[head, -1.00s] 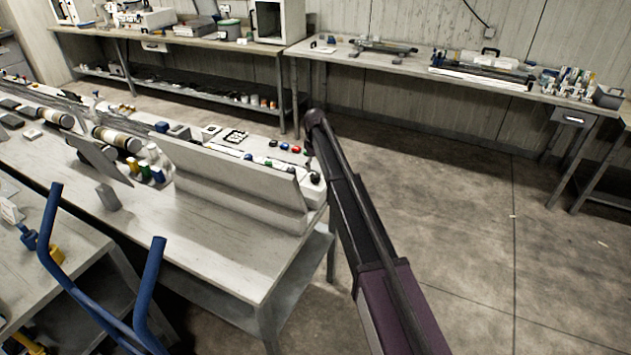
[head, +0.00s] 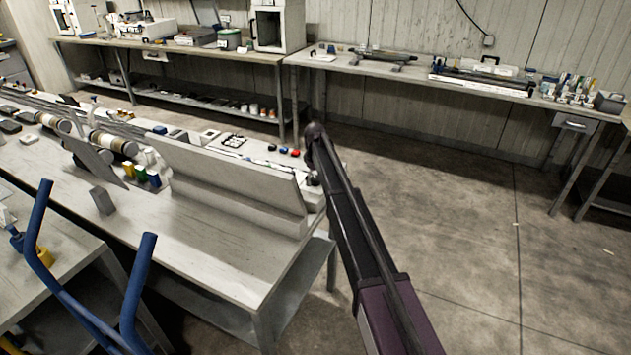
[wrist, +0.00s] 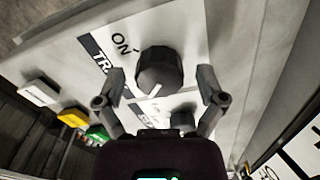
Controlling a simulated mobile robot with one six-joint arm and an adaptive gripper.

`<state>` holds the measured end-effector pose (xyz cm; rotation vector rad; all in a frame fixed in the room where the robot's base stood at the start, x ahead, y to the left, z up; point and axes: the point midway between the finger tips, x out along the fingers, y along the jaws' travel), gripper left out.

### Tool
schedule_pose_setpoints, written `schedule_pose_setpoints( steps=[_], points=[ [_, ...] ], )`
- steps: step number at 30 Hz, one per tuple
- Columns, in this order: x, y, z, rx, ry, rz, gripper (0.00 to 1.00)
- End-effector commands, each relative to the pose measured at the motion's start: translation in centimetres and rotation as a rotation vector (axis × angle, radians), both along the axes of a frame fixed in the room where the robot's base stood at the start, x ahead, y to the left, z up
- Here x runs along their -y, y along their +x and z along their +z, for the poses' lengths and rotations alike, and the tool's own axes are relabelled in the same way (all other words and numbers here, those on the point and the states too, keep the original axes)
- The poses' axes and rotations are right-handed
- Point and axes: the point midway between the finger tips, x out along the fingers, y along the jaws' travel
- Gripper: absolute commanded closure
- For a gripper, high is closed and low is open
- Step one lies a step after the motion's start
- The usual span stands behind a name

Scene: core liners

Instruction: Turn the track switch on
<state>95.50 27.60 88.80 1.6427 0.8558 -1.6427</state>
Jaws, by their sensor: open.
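The track switch is a black faceted knob (wrist: 160,70) with a white pointer line, on a white plate in the wrist view. Its "ON" label (wrist: 122,44) and tick are at the knob's upper left, beside a black strip reading "TRA". My gripper (wrist: 159,88) is open, with one finger on each side of the knob and a visible gap to both. In the head view my arm reaches to the right end of the console (head: 235,180), and its gripper is hidden there.
A second dark knob (wrist: 157,115) sits just below, partly hidden by my gripper. A raised panel (head: 230,185) runs along the console beside my arm. Open floor (head: 450,220) lies to the right.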

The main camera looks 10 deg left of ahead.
Motion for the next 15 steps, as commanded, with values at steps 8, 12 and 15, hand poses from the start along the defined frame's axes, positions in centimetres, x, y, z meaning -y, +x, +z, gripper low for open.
schedule_pose_setpoints(
  steps=[8, 12, 15],
  points=[
    [-0.02, 0.00, 0.02, 0.000, 0.000, 0.000, 0.40],
    [-0.03, -0.01, 0.02, 0.000, 0.000, 0.000, 0.82],
    [-0.04, -0.02, 0.02, 0.000, 0.000, 0.000, 0.93]
  ],
)
